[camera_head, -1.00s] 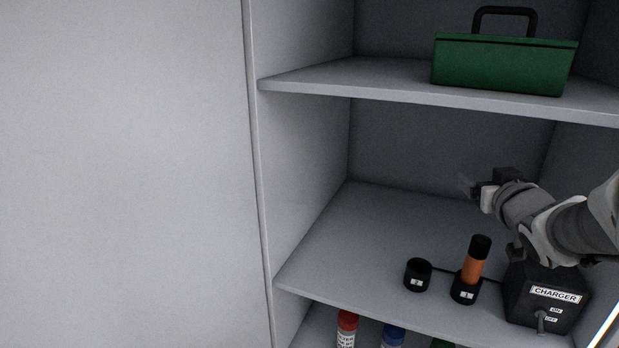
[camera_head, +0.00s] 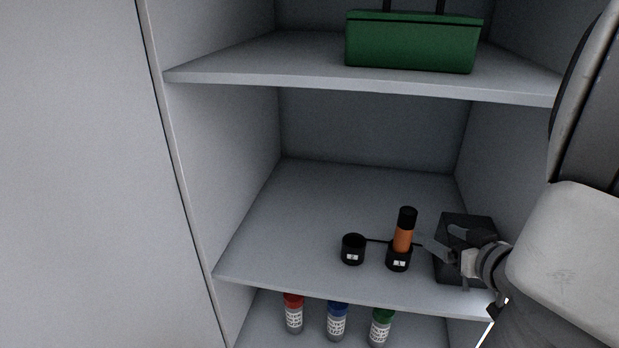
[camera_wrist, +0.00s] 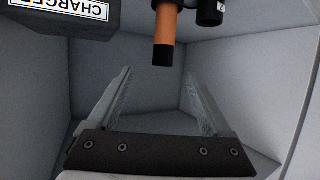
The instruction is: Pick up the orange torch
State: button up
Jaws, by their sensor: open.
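The orange torch (camera_head: 403,238) has a black cap and stands upright in a black charging cup (camera_head: 398,262) on the middle shelf. In the wrist view the torch (camera_wrist: 164,32) appears upside down at the top centre, beyond the fingertips and roughly between their lines. My gripper (camera_head: 436,247) is just right of the torch in the head view, in front of the charger. Its two pale, see-through fingers (camera_wrist: 157,85) are spread wide with nothing between them. The torch's lower end is hidden inside the cup.
An empty black cup (camera_head: 353,252) stands left of the torch. The dark charger box (camera_head: 452,225) stands on the right, partly covered by my gripper. A green toolbox (camera_head: 410,45) sits on the shelf above. Red, blue and green-capped bottles (camera_head: 336,325) stand below. The shelf's left side is clear.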

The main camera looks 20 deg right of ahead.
aim_at(414, 222)
jog(key=p+x, duration=0.1)
jog(key=x, duration=0.8)
jog(key=shift+a+x, duration=0.2)
jog(key=shift+x, duration=1.3)
jog(key=shift+a+x, duration=0.15)
jog(key=shift+x, duration=1.3)
grip_shut()
